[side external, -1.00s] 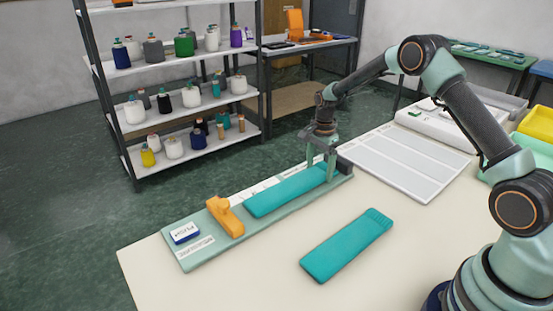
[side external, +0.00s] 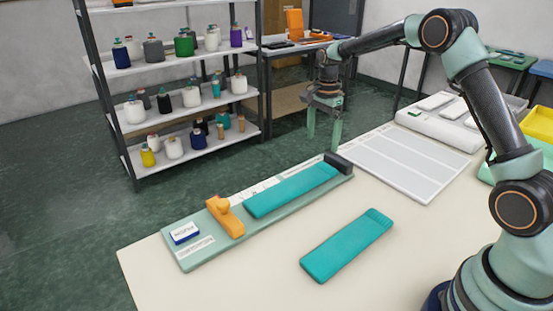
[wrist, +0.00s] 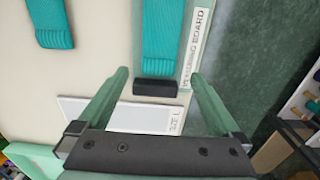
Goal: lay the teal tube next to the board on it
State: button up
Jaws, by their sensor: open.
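One teal tube (side external: 292,190) lies lengthwise on the long pale green board (side external: 205,226), between an orange slider (side external: 224,215) and a dark end block (side external: 338,162). A second teal tube (side external: 346,246) lies flat on the table, apart from the board on its near side. My gripper (side external: 322,144) is open and empty, raised above and beyond the board's far end. In the wrist view, the fingers (wrist: 158,78) stand wide apart around the line of the dark block (wrist: 155,87), with the board's tube (wrist: 162,38) beyond it and the second tube (wrist: 50,24) at upper left.
A small blue-and-white box (side external: 185,233) sits on the board's near-left end. A white panelled sheet (side external: 405,163) lies right of the board, with a white machine (side external: 440,122) behind. A yellow bin (side external: 538,123) is at far right. A shelf of yarn cones (side external: 190,97) stands behind the table.

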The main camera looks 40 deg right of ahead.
jog(key=s+a+r+n+t, duration=0.1)
jog(key=s+a+r+n, duration=0.25)
jog(key=s+r, duration=0.2)
jog(key=s+a+r+n+t, duration=0.25)
jog(key=s+r+n, duration=0.2)
jog(key=r, duration=0.25)
jog(key=s+a+n+t, duration=0.2)
jog(key=s+a+n, duration=0.3)
jog(key=s+n, duration=0.5)
jog(key=shift+s+a, duration=0.25)
jog(key=shift+s, duration=0.65)
